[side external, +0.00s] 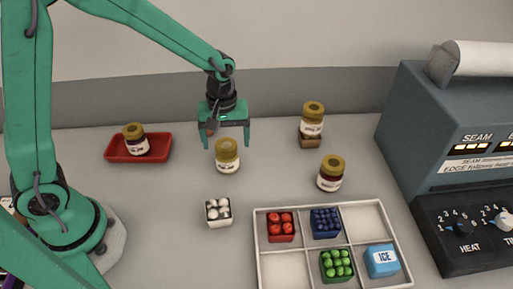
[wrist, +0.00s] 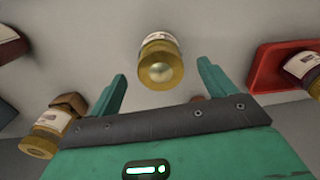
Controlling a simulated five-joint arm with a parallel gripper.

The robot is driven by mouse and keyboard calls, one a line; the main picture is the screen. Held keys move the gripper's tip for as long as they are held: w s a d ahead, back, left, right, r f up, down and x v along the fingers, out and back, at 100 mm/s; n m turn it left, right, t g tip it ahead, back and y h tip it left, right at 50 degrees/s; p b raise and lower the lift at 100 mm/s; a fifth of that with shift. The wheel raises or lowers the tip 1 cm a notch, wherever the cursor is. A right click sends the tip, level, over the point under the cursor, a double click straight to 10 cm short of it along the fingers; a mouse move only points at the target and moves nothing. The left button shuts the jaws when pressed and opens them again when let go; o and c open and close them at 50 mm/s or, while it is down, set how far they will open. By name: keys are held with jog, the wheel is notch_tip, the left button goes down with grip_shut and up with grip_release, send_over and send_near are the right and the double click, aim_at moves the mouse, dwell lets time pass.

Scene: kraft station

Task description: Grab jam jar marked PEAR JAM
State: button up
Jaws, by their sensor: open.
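A gold-lidded jar with pale contents (side external: 228,156) stands upright on the table, just below my gripper (side external: 225,143). In the wrist view that jar (wrist: 160,62) shows between and beyond my open, empty fingers (wrist: 162,72). A similar jar with pale contents (side external: 312,119) stands on a small brown block (side external: 310,140) at the back. A dark jar (side external: 135,139) stands in a red tray (side external: 113,149) at the left. A dark red jar (side external: 330,173) stands right of centre. The label words are too small to read, so I cannot tell which is PEAR JAM.
A divided white tray (side external: 285,268) at the front holds red, blue and green punnets and a blue ICE box (side external: 381,260). A small box of white items (side external: 218,212) stands left of it. A grey sealing machine (side external: 430,130) fills the right side.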

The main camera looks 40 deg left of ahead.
aim_at(226, 144)
jog(key=shift+a+f, duration=0.1)
jog(key=shift+f, duration=2.4)
jog(key=c, duration=1.3)
jog(key=shift+r, duration=0.15)
jog(key=shift+r, duration=0.4)
notch_tip(226, 144, up, 3)
jog(key=shift+w, duration=0.1)
jog(key=s+d+r, duration=0.2)
jog(key=d, duration=0.1)
jog(key=s+d+r, duration=0.2)
jog(key=s+d, duration=0.1)
jog(key=s+d+r, duration=0.2)
jog(key=d+r, duration=0.1)
jog(key=shift+s, duration=0.4)
